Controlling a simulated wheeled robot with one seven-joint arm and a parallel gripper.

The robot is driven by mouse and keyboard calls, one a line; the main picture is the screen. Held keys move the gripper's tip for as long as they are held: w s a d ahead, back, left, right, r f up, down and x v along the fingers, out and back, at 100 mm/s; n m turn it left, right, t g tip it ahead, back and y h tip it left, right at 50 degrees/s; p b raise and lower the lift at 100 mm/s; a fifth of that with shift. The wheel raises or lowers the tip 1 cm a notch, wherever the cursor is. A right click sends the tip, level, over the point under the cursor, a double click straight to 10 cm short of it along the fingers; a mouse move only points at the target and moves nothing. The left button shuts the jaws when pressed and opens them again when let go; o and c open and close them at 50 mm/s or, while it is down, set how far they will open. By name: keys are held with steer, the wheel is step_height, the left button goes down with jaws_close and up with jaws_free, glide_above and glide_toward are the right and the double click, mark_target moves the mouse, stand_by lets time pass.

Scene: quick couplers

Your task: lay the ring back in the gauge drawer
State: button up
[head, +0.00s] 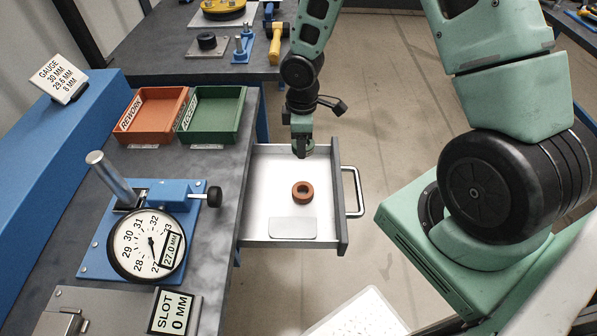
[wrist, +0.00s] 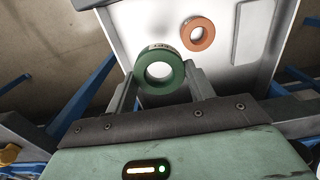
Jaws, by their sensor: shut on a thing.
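The gauge drawer (head: 270,170) is pulled out from the bench, with a white floor and grey walls. A rust-brown ring (head: 302,200) lies flat on its floor; it also shows in the wrist view (wrist: 198,47). A pale flat plate (head: 292,228) lies nearer the drawer's front of picture. A dark green ring (wrist: 160,86) with a small printed label on its side is held between the fingertips of my gripper (wrist: 160,72). In the head view my gripper (head: 302,148) is over the far part of the drawer; the green ring is hard to make out there.
An orange REWORK bin (head: 150,110) and a green ACCEPT bin (head: 212,112) stand on the bench left of the drawer. A dial gauge (head: 148,245) reading 27.0 MM is nearer. The drawer handle (head: 354,190) sticks out right. Drawer floor left of the brown ring is clear.

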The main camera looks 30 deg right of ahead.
mark_target(302, 167)
steer(key=n, duration=0.2)
steer(key=w+d+n+b, duration=0.1)
steer(key=n, duration=0.1)
steer(key=w+n+b, duration=0.1)
steer(key=n, duration=0.1)
steer(key=shift+d+f, duration=0.2)
steer(key=shift+f, duration=0.15)
steer(key=shift+r+n, duration=0.15)
steer(key=shift+n, duration=0.25)
step_height(302, 167, down, 10)
steer(key=shift+r+b, duration=0.15)
steer(key=shift+b, duration=0.75)
steer(key=shift+f, duration=0.25)
steer(key=o, duration=0.9)
steer(key=shift+r, duration=0.1)
steer(key=shift+d, duration=0.1)
